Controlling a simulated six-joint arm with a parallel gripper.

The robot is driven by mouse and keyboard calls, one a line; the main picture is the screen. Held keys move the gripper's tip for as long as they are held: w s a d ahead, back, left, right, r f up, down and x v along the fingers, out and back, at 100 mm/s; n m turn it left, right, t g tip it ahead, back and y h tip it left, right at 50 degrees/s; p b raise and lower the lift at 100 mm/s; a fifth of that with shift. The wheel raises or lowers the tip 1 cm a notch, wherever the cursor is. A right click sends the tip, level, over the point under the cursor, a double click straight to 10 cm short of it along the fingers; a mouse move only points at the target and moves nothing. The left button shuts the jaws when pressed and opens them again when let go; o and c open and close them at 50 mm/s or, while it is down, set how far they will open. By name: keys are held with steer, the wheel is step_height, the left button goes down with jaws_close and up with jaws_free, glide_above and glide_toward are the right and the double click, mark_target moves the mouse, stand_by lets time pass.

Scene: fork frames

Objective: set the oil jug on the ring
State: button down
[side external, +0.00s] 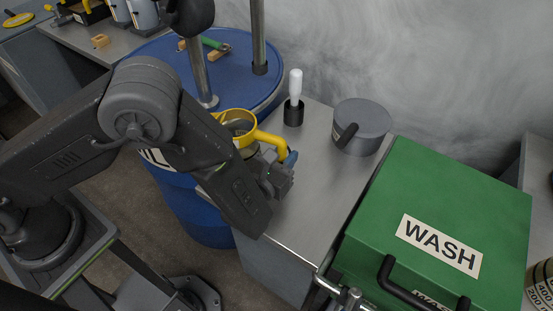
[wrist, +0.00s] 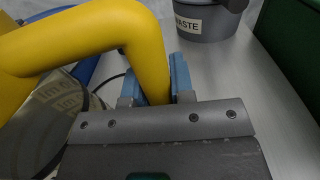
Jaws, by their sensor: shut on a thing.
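The oil jug (side external: 239,119) has a yellow rim and a yellow handle (side external: 270,140). It shows at the middle of the side view, by the left end of the steel bench, partly hidden behind my arm. My gripper (side external: 287,160) is shut on the handle. In the wrist view the handle (wrist: 110,35) passes down between the blue fingers of my gripper (wrist: 155,82), and the jug's marked grey body (wrist: 55,110) shows at the left. I cannot tell whether the jug's base touches anything. I cannot make out the ring with certainty.
A grey pot marked WASTE (side external: 362,127) and a white-handled tool in a black holder (side external: 294,95) stand at the bench's back. A green WASH box (side external: 450,205) is at the right. A blue drum (side external: 160,65) with upright pipes is at the left. The bench middle (side external: 320,190) is clear.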

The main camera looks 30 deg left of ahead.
steer(key=shift+w+d+f, duration=0.1)
steer(key=shift+w+d, duration=0.3)
steer(key=shift+w, duration=0.7)
steer(key=shift+w+d+r, duration=0.1)
steer(key=shift+w+d, duration=0.3)
steer(key=shift+w, duration=0.75)
steer(key=shift+w+d+f, duration=0.1)
steer(key=shift+w+d, duration=0.3)
steer(key=shift+w, duration=0.7)
steer(key=shift+f, duration=0.4)
steer(key=c, duration=0.9)
jaws_free()
steer(key=shift+s, duration=0.1)
